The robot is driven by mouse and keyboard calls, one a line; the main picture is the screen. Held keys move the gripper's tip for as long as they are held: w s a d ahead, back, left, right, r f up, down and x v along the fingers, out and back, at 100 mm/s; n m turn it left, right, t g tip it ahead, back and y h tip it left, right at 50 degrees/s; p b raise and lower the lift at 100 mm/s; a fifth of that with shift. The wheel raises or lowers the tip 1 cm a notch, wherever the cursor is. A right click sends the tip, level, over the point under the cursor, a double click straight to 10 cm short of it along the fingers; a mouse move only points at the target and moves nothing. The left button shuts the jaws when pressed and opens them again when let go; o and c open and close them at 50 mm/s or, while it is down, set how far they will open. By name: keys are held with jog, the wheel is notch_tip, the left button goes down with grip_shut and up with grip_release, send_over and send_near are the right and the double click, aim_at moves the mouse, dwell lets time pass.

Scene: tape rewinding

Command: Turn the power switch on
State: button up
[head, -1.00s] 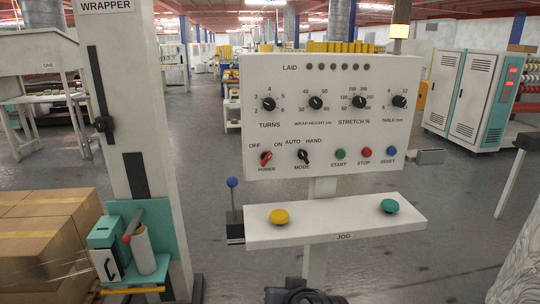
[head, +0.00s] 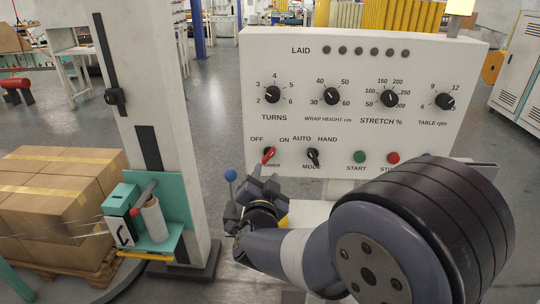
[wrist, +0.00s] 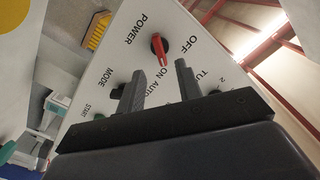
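The power switch (head: 268,155) is a red-handled knob at the lower left of the white control panel (head: 365,130), between the OFF and ON labels. Its red handle leans up and right toward ON in the head view. In the wrist view the power switch (wrist: 160,48) shows its red handle pointing toward the word ON. My gripper (head: 262,186) is just below the switch and hides part of the POWER label. In the wrist view my gripper (wrist: 158,80) has its two dark fingers apart with nothing between them, and the switch lies beyond the fingertips.
The mode knob (head: 313,157) is close to the right of the switch. The green start button (head: 359,157) and red stop button (head: 393,158) are further right. A blue-tipped lever (head: 230,175) stands left of my gripper. My arm covers most of the jog shelf.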

aim_at(268, 158)
jog(key=w+p, duration=0.1)
jog(key=w, duration=0.7)
jog(key=shift+d, duration=0.2)
jog(key=c, duration=0.6)
jog(key=shift+f, duration=0.1)
